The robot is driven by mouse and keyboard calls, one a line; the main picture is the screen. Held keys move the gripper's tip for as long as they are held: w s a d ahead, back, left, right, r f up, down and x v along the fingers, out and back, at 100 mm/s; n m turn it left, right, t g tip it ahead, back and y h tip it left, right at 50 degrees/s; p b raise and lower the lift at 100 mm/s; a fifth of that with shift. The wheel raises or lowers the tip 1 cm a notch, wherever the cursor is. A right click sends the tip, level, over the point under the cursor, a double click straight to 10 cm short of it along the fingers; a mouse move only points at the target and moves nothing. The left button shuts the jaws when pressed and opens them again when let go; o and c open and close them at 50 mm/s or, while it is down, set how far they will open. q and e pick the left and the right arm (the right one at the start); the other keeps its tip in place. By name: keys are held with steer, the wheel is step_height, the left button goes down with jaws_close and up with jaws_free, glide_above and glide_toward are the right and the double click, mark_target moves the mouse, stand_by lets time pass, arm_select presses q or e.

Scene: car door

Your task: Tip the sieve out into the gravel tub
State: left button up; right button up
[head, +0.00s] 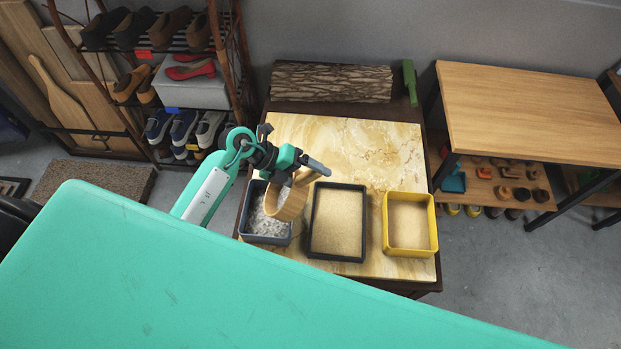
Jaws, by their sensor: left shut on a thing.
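The wooden sieve (285,207) is a round tan hoop, held tilted steeply over the right part of the gravel tub. My left gripper (312,172) is shut on the sieve above that tub. The gravel tub (262,239) is a dark grey-blue box with grey gravel inside, at the left of the marble-topped table. The sieve hides part of the tub, and I cannot see what is inside the sieve. My right gripper is not in view.
A black tray (337,258) of sand stands just right of the gravel tub. A yellow tray (410,251) of sand stands further right. The marble tabletop (370,150) is clear behind them. A log (332,82) lies at the back.

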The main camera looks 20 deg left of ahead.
arm_select(q)
steer(key=shift+s+a+r+t+h+b, duration=0.15)
steer(key=shift+a+r+h+b, duration=0.1)
steer(key=shift+a+h+b, duration=0.15)
steer(key=shift+s+a+r+t+h+b, duration=0.15)
steer(key=shift+a+r+h+b, duration=0.15)
steer(key=shift+a+b, duration=0.2)
steer(key=shift+s+a+r+t+h+b, duration=0.1)
steer(key=shift+s+a+r+h+b, duration=0.05)
steer(key=shift+a+h+b, duration=0.45)
steer(key=shift+s+a+r+t+h+b, duration=0.1)
steer(key=shift+a+h+b, duration=0.4)
steer(key=shift+a, duration=0.3)
steer(key=shift+s+a+r+t+h+b, duration=0.15)
steer(key=shift+a+h+b, duration=0.25)
steer(key=shift+a+b, duration=0.3)
steer(key=s+a+h+b, duration=0.2)
steer(key=a+h+b, duration=0.3)
steer(key=a+b, duration=0.4)
steer(key=shift+f+t+h, duration=0.25)
steer(key=shift+t+h, duration=0.05)
steer(key=shift+t, duration=0.15)
steer(key=shift+s, duration=0.1)
steer(key=shift+r, duration=0.1)
stand_by(1.8)
steer(key=shift+r+p, duration=1.6)
steer(key=shift+r, duration=0.85)
